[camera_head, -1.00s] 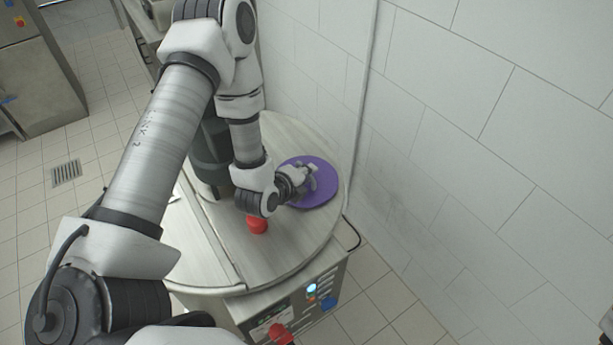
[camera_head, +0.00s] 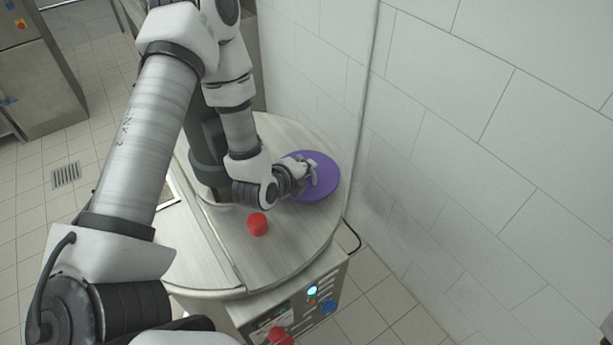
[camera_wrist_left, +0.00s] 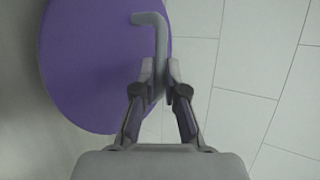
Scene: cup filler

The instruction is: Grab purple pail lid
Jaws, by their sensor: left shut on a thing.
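The purple pail lid (camera_head: 323,183) is a flat round disc at the back right of the round steel machine top, near the tiled wall. In the left wrist view the lid (camera_wrist_left: 85,70) fills the upper left, with a grey bent handle (camera_wrist_left: 155,40) at its right side. My left gripper (camera_head: 308,175) reaches over the lid from the left. In the wrist view its fingers (camera_wrist_left: 158,82) are closed around the lower end of the handle. Whether the lid rests on the top or is raised is hard to tell. My right gripper is not in view.
A small red cylinder (camera_head: 257,224) stands on the machine top (camera_head: 225,245), in front of my left wrist. A dark column rises behind my forearm. The white tiled wall (camera_head: 480,150) is close on the right. A control panel with buttons (camera_head: 312,291) is below the top's front edge.

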